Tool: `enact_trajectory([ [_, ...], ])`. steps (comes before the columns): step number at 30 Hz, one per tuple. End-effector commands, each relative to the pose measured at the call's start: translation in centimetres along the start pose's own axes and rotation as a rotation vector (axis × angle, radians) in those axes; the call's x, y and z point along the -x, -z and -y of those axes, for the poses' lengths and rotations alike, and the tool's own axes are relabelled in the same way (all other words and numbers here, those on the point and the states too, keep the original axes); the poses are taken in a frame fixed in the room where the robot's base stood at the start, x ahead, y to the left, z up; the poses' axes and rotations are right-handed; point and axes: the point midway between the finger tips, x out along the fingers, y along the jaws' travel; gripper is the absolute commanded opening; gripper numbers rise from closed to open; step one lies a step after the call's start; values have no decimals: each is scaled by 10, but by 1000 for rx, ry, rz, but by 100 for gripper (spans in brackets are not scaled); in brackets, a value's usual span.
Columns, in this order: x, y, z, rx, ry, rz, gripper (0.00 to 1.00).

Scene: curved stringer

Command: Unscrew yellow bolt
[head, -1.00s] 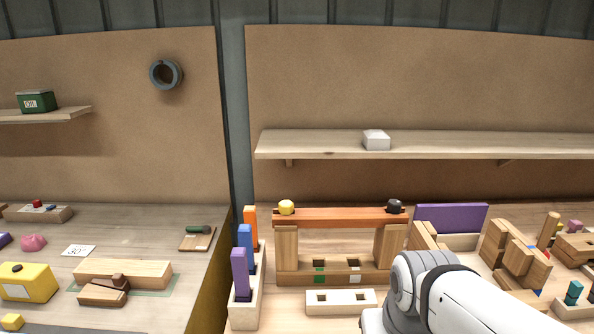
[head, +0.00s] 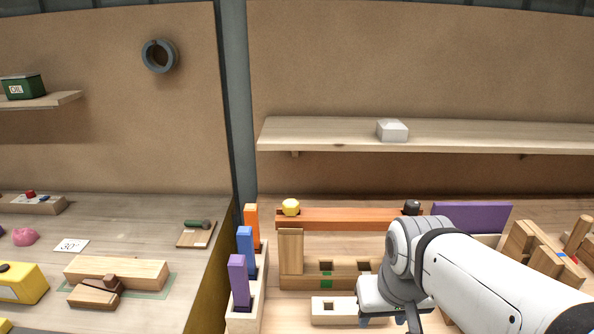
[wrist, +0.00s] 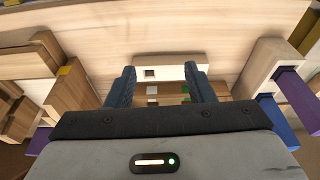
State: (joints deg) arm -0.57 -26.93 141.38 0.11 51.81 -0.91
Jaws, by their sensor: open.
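The yellow bolt (head: 291,207) sits on the left end of an orange-red beam (head: 345,219) in the head view. A black bolt (head: 411,207) sits at the beam's right end, just behind my arm. A wooden post (head: 290,252) stands under the left end; my arm hides the right one. My gripper (wrist: 160,76) is open and empty in the wrist view, its two dark blue fingers apart. It is in front of the beam, low and to the right of the yellow bolt. The yellow bolt cannot be made out in the wrist view.
Upright orange, blue and purple blocks (head: 239,280) stand in a wooden rack at left. A pale block with square holes (head: 335,310) lies in front of the beam. A purple panel (head: 471,217) stands at right. A shelf (head: 320,133) runs above, with open space over the bolt.

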Motion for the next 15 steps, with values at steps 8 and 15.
enact_trajectory([
  [8,50,136,49,230,74,-70,56],
  [15,78,225,111,404,133,-133,56],
])
